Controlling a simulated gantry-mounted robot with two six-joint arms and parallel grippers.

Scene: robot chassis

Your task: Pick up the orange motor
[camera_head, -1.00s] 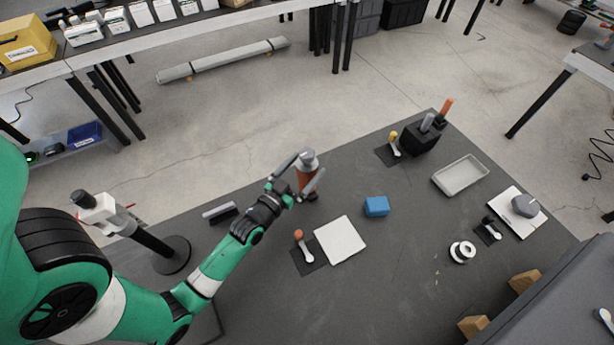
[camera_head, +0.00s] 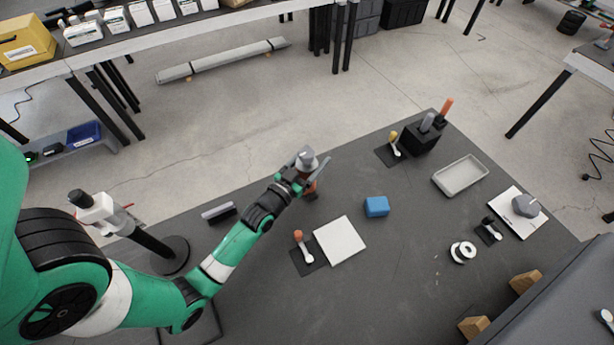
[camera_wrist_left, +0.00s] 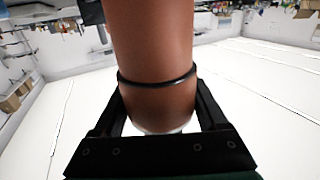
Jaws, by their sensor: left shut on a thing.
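The orange motor has an orange-brown cylindrical body with a grey cap (camera_head: 307,158). It stands roughly upright near the far edge of the dark table in the head view. My left gripper (camera_head: 308,174) is shut on the motor, with its fingers on either side of the body. In the left wrist view the orange body (camera_wrist_left: 151,50), with a black ring round it, fills the space between the two black fingers. The motor's underside is mostly hidden, and I cannot tell whether it touches the table. My right gripper is not in view.
A blue block (camera_head: 376,206) and a white square plate (camera_head: 340,240) lie nearby. A grey tray (camera_head: 460,175), a white roll (camera_head: 462,251) and a black tool holder (camera_head: 421,137) are to the right. A black-based stand (camera_head: 171,256) is at left. Clear table lies around the block.

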